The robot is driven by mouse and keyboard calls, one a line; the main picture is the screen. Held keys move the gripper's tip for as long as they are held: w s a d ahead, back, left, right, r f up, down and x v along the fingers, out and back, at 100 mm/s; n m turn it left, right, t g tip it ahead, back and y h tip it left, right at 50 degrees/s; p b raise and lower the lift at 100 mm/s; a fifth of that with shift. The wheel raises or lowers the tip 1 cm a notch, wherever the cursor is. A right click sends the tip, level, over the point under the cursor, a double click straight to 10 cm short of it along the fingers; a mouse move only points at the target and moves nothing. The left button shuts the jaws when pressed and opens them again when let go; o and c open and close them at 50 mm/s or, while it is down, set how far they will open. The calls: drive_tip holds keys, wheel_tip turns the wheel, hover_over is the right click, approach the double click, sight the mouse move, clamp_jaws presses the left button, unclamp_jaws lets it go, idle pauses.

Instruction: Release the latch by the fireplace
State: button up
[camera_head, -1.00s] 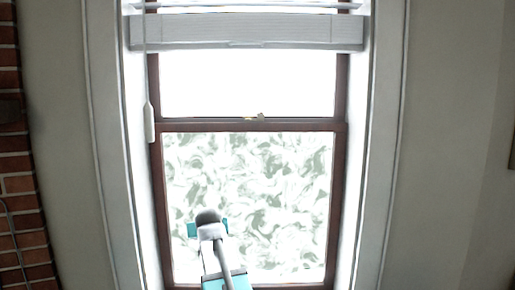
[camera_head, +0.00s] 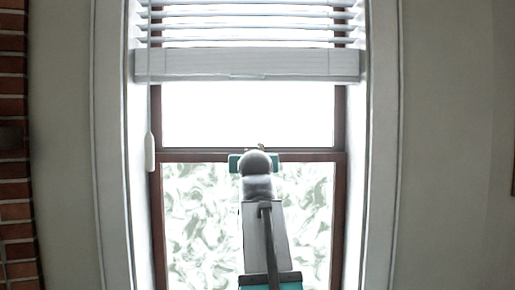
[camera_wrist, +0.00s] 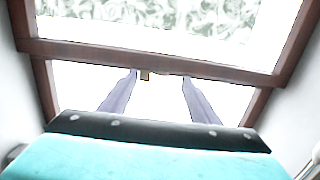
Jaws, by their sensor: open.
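The latch is a small brass-coloured piece on the middle rail of the window. In the head view only a bit of the latch (camera_head: 261,146) shows above my arm. In the wrist view the latch (camera_wrist: 145,75) sits at the rail's edge, between the ends of my two fingers in the picture and nearer the left one. My gripper (camera_wrist: 160,77) is open and empty, its two purplish-grey fingers pointing at the rail. I cannot tell how far the fingertips are from the latch. In the head view my arm hides the fingers.
The brown window frame (camera_head: 340,220) holds a patterned lower pane (camera_head: 200,225) and a bright upper pane (camera_head: 240,115). A white blind (camera_head: 250,65) hangs above, with its cord pull (camera_head: 149,152) at left. The brick fireplace (camera_head: 14,170) is at far left.

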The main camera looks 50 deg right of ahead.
sight(258, 144)
drive_tip(key=shift+h, duration=0.5)
drive_tip(key=s+r, duration=0.1)
drive_tip(key=r, duration=0.1)
drive_tip(key=s+r, duration=0.2)
drive_tip(key=shift+r, duration=0.2)
drive_tip(key=shift+w, duration=0.15)
drive_tip(key=shift+p+x, duration=0.95)
drive_tip(key=shift+x, duration=5.85)
drive_tip(key=c, duration=1.1)
